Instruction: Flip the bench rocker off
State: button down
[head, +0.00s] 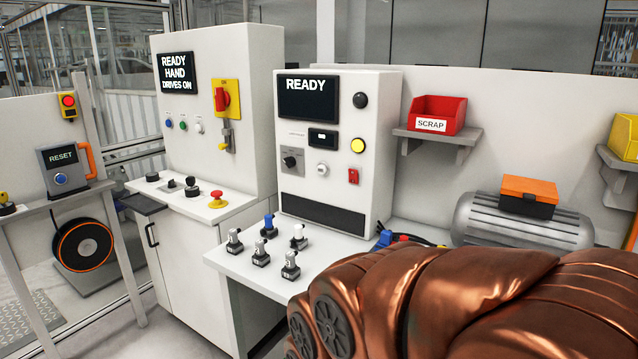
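A small red switch (353,176), which looks like the bench rocker, sits low on the right of the front of the white bench cabinet (336,208). It is too small to tell which way it is tipped. The cabinet's dark screen (308,98) reads "READY". Around the switch are a yellow button (357,146), a white knob (322,170), a black rotary knob (291,160) and a small display (322,138). My copper-coloured arm fills the lower right. My gripper is not in view.
Several small upright fittings (261,252) stand on the bench top before the cabinet. A taller cabinet (225,60) with a red-yellow switch (222,97) and red mushroom button (217,199) stands left. A red SCRAP bin (437,114) sits on a shelf right.

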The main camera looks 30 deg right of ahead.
aim_at(353, 174)
jog(key=u, duration=0.3)
jog(key=i, duration=1.1)
jog(key=z, duration=0.15)
